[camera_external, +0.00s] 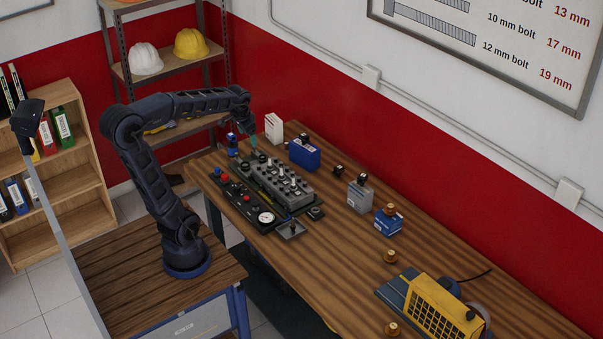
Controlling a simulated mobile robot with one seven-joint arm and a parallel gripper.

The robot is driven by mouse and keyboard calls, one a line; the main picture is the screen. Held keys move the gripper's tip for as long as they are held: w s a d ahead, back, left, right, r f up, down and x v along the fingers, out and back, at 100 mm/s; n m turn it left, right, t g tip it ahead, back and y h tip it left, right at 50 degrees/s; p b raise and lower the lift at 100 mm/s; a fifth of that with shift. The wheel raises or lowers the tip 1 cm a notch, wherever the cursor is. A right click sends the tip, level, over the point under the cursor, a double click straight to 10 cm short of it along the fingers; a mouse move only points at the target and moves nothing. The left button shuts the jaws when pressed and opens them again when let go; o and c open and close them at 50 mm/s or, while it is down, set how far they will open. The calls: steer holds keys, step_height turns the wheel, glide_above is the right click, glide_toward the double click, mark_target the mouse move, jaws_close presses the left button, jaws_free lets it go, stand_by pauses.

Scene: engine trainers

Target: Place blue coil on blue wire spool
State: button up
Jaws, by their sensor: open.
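My gripper (245,138) is small in this view, at the far left end of the workbench, pointing down beside the engine block (280,183). It is open, and I see nothing held in it. A small dark blue item (232,149) stands on the bench just left of it; I cannot tell whether it is the blue coil or the blue wire spool. A larger blue box-like unit (305,155) stands behind the block. A blue box (388,224) farther right has a copper-coloured piece on top. The coil and spool cannot be told apart surely at this size.
A black panel with a gauge (266,217) lies in front of the block, with a small tray (291,231) beside it. A white box (274,128) and a grey box (359,196) stand behind. A yellow machine (440,305) occupies the near right. The bench middle is mostly clear.

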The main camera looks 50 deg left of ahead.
steer(key=s+d+f+t+h, duration=0.1)
steer(key=s+d+f+t, duration=0.1)
steer(key=s+d, duration=0.7)
steer(key=shift+s+f+h, duration=0.3)
steer(key=shift+s+h, duration=0.1)
steer(key=shift+s, duration=2.4)
steer(key=shift+d, duration=0.1)
